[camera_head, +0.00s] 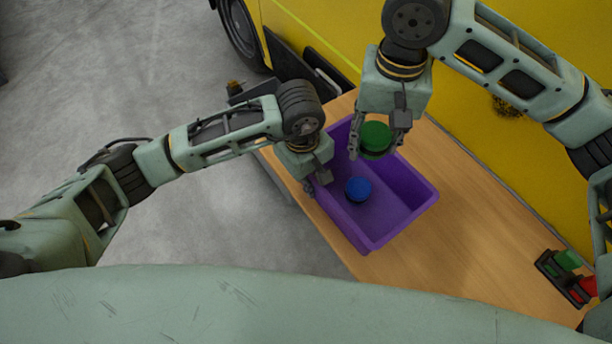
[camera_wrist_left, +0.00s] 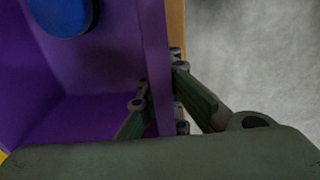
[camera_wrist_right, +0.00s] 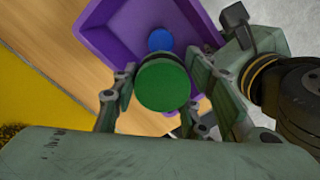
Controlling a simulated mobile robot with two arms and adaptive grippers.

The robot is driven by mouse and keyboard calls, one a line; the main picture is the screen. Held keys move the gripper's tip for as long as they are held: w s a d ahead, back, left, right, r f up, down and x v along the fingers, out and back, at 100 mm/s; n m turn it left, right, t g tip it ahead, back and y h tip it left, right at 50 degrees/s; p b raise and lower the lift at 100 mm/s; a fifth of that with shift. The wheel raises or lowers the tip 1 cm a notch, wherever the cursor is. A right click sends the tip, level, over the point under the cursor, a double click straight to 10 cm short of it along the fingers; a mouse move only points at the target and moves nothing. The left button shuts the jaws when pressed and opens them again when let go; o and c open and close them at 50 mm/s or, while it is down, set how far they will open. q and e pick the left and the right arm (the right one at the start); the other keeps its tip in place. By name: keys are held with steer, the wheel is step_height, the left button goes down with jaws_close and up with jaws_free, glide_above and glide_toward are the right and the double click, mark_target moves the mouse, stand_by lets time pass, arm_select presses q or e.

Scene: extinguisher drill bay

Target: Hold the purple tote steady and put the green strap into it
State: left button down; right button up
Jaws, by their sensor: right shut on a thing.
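The purple tote (camera_head: 412,205) stands on the wooden bench, with a blue round item (camera_head: 358,189) on its floor. My left gripper (camera_head: 322,183) is at the tote's left wall, one finger inside and one outside. In the left wrist view its fingers (camera_wrist_left: 160,85) close on the rim from both sides. My right gripper (camera_head: 379,147) is shut on the green strap (camera_head: 376,137), which looks like a thick round coil. It holds the strap above the tote's far part. In the right wrist view the strap (camera_wrist_right: 162,86) sits between both fingers.
The wooden bench top (camera_head: 470,235) is clear to the right of the tote. A black holder (camera_head: 562,277) with green and red items is at its right end. A yellow vehicle (camera_head: 480,130) stands close along the far side. Grey floor (camera_head: 200,215) lies to the left.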

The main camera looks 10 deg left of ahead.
steer(key=shift+f, duration=0.1)
steer(key=shift+f, duration=6.4)
steer(key=o, duration=1.4)
step_height(320, 180, up, 12)
